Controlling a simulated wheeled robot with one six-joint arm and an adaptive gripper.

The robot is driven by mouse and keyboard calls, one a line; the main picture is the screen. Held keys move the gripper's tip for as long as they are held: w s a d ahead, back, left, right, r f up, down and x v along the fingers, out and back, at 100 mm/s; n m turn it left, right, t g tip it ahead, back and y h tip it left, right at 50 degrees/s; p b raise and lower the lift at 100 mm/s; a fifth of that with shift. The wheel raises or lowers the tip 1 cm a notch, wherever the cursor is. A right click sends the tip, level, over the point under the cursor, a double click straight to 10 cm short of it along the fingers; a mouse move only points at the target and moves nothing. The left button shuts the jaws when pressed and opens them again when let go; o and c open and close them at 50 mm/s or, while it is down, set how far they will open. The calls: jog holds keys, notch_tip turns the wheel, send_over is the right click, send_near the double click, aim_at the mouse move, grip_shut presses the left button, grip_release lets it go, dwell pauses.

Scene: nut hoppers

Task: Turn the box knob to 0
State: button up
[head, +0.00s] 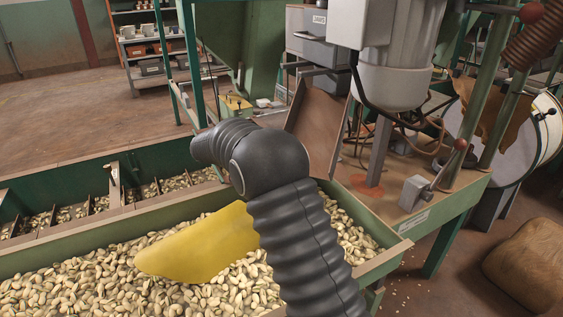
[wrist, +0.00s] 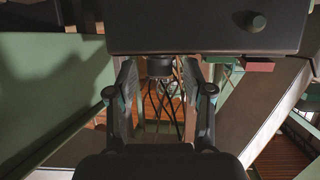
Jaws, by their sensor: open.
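In the wrist view a dark box (wrist: 205,30) spans the top of the picture, just beyond my gripper. I cannot read any mark or number around the knob. My gripper (wrist: 160,78) is open and empty, its two fingers apart below the box's lower edge. The knob is up and to the right of the fingers, not between them. In the head view my dark ribbed arm fills the middle; my gripper does not show, and I cannot make out the knob.
A green-edged hopper (head: 395,256) of pistachios with a yellow sheet-like piece (head: 200,248) lies below my arm. A grey machine (head: 392,80) with hanging cables stands beyond on a green bench. A small grey box (head: 415,194) carries a red-tipped lever. A sack (head: 528,265) lies at right.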

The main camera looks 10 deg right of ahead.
jog(key=shift+d, duration=0.1)
grip_shut()
jog(key=shift+f+b, duration=0.15)
jog(key=shift+b, duration=0.2)
